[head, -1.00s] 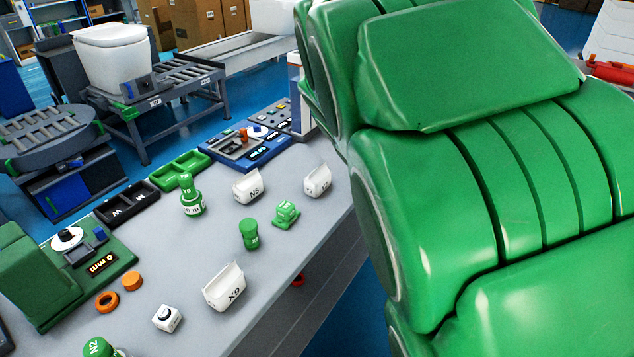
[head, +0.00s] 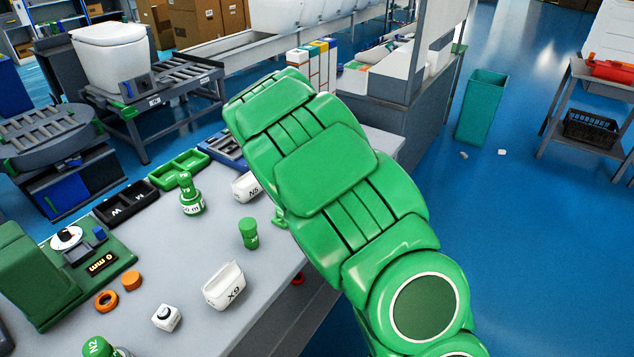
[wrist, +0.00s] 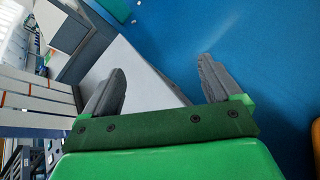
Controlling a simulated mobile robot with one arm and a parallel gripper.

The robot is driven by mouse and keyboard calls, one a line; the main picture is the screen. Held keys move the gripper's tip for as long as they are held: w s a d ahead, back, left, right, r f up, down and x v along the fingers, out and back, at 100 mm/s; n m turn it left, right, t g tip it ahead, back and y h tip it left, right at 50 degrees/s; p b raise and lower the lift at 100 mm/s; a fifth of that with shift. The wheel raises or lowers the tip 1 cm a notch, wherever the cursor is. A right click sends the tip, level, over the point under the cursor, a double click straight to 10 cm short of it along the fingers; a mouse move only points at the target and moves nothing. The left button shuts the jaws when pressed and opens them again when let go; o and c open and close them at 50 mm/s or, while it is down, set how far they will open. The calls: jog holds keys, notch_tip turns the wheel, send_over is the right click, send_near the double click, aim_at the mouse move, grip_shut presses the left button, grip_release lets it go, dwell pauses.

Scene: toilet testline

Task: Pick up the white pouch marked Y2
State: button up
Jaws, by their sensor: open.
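The white pouch marked Y2 is not visible now; my green arm covers the part of the table where a white pouch with a hard-to-read mark stood earlier. Two other white pouches stand on the grey table (head: 200,265): one marked N5 (head: 243,187), partly behind my arm, and one marked X9 (head: 224,288) nearer the front. My gripper (wrist: 162,64) shows in the wrist view with its two grey fingers wide apart and nothing between them. A pale surface and blue floor lie beyond the fingers. In the head view my gripper is hidden behind my arm.
Blue floor (head: 500,250) is open on the right.

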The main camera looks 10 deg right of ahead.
jog(key=w+a+f+n+t, duration=0.1)
jog(key=w+a+f+n, duration=0.2)
jog(key=a, duration=0.1)
jog(key=w+a+f+n+t+y, duration=0.1)
jog(key=w+a+f+n, duration=0.1)
jog(key=w+a+f, duration=0.1)
jog(key=w+a+f+n+t, duration=0.2)
jog(key=w+a+f+n, duration=0.1)
jog(key=w+a+f, duration=0.1)
jog(key=shift+w+a+n+y, duration=0.3)
jog(key=shift+w+y, duration=0.1)
jog(key=shift+w, duration=0.35)
jog(key=shift+a+f, duration=0.1)
jog(key=shift+f, duration=2.4)
notch_tip(320, 180, down, 2)
jog(key=shift+x, duration=1.05)
jog(key=shift+w+d+f, duration=0.15)
jog(key=shift+w+d, duration=0.15)
jog(key=shift+w, duration=0.1)
jog(key=c, duration=1.1)
